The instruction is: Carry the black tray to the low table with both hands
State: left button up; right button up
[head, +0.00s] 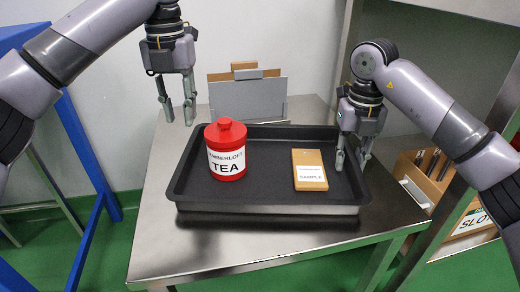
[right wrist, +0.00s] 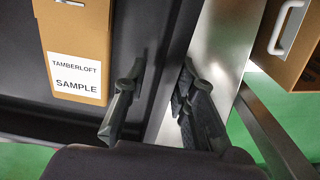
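The black tray (head: 270,195) rests on a steel table and holds a red tea tin (head: 226,172) and a tan sample box (head: 309,160). My left gripper (head: 178,113) is open and empty, above and behind the tray's left rear corner. My right gripper (head: 353,160) is at the tray's right rim. In the right wrist view its open fingers (right wrist: 160,85) are on either side of the tray's rim (right wrist: 166,90), with a gap between them. The sample box (right wrist: 75,50) shows there at the upper left. The low table cannot be made out with certainty.
The steel table (head: 200,250) has bare room in front of the tray. A grey clipboard-like board (head: 247,98) stands behind it. A blue frame (head: 85,150) is at the left. A wooden box with dark handles (head: 425,180) and shelf posts stand close at the right.

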notch_tip(320, 180, up, 12)
dwell(0.4)
jog(key=shift+s+f, duration=0.1)
jog(key=shift+f, duration=0.05)
